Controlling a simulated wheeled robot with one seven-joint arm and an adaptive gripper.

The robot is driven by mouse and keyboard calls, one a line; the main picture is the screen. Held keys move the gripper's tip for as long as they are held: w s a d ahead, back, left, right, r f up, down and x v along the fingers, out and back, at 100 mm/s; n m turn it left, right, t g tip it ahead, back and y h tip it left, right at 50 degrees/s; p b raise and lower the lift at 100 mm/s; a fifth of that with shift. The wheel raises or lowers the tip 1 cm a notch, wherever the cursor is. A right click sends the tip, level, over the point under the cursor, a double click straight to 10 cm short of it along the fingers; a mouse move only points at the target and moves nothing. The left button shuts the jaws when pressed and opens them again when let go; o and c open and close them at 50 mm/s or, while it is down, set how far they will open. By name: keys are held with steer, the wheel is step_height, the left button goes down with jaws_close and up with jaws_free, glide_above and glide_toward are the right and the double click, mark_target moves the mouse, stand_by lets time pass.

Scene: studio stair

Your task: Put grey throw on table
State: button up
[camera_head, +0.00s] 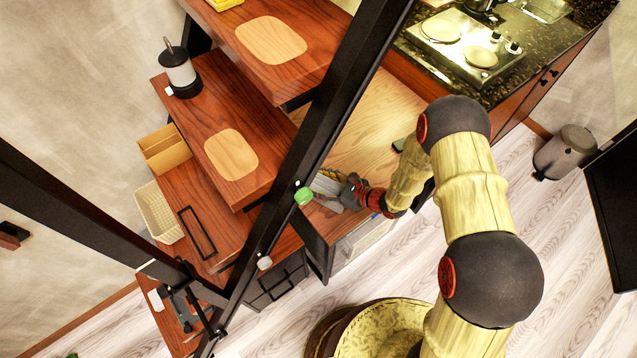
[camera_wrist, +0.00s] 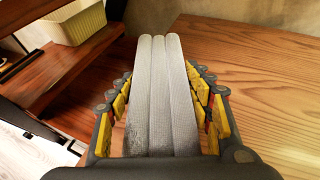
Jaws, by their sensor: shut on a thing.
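The grey throw (camera_wrist: 160,90) is a folded or rolled bundle with long ridges, pointing away from me in the wrist view. My gripper (camera_wrist: 163,100) has its yellow-padded fingers on both sides of it and is shut on it. In the head view the throw (camera_head: 326,187) shows small and pale at the tip of my gripper (camera_head: 338,188). A light wooden top (camera_head: 372,118), which may be the table, lies beside and beyond it; the wood also fills the right of the wrist view (camera_wrist: 262,85). I cannot tell whether the throw touches the wood.
Stair-like dark wooden treads (camera_head: 210,135) rise at the left, with a cream basket (camera_head: 158,212) and a tan box (camera_head: 163,150). A black beam (camera_head: 335,110) crosses the head view near my gripper. A counter with a hob (camera_head: 465,45) stands at upper right. Pale floor (camera_head: 540,225) is open at right.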

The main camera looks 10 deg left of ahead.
steer(key=shift+f, duration=0.1)
steer(key=o, duration=1.3)
steer(key=shift+o, duration=0.5)
steer(key=shift+r, duration=0.2)
steer(key=p+v, duration=0.1)
steer(key=v, duration=1.1)
